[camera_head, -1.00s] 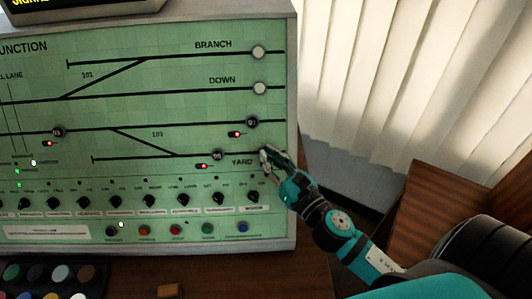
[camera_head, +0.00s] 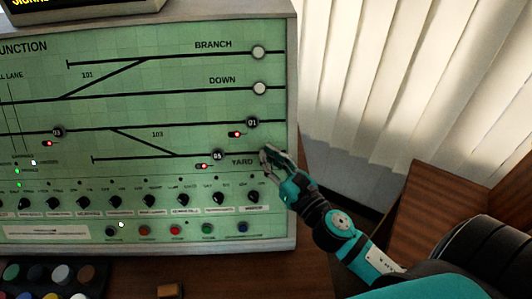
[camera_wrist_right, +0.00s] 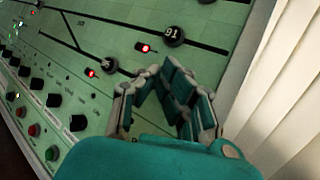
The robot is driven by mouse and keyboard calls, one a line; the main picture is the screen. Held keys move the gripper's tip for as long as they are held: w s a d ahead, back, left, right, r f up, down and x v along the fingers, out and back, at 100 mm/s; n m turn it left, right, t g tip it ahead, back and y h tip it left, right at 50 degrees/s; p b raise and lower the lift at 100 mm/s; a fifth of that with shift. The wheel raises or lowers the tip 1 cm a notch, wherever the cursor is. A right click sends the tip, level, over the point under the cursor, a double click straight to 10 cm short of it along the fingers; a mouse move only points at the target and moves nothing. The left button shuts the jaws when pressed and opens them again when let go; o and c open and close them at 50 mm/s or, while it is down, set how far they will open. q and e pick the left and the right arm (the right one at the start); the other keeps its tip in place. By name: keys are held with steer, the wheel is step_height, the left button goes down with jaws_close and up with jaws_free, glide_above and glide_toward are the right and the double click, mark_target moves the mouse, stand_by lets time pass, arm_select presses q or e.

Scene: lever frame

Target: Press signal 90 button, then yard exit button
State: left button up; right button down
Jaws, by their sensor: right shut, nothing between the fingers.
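The green track panel (camera_head: 180,75) carries round buttons on its line diagram. No button that I can read as 90 shows; a dark button reads 91 (camera_head: 252,122) and appears in the right wrist view (camera_wrist_right: 173,36). Another dark button (camera_head: 217,155) sits on the yard line, left of the YARD label (camera_head: 242,162). My right gripper (camera_head: 266,151) is shut and empty at the right end of the yard line, over or close to the panel; contact cannot be told. It hides that line end, so no yard exit button shows. My left gripper is out of view.
White buttons end the BRANCH (camera_head: 259,52) and DOWN (camera_head: 260,88) lines. Black knobs (camera_head: 183,199) and coloured buttons (camera_head: 175,230) run along the panel's lower part. Pale blinds (camera_head: 400,80) and a wooden cabinet (camera_head: 430,215) stand to the right.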

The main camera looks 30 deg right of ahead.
steer(key=shift+w+f, duration=0.1)
steer(key=shift+w+d+f, duration=0.1)
steer(key=shift+w+d, duration=0.05)
steer(key=shift+w, duration=0.05)
steer(key=shift+w+d+f, duration=0.2)
steer(key=shift+w, duration=0.15)
stand_by(0.8)
steer(key=shift+s+a, duration=0.1)
steer(key=shift+s+a+r, duration=0.25)
steer(key=shift+s+r, duration=0.15)
steer(key=shift+s, duration=0.2)
steer(key=s, duration=0.1)
steer(key=s+a+r+p, duration=0.1)
steer(key=s+r, duration=0.1)
steer(key=s, duration=0.1)
steer(key=shift+a+r, duration=0.2)
steer(key=shift+a, duration=0.2)
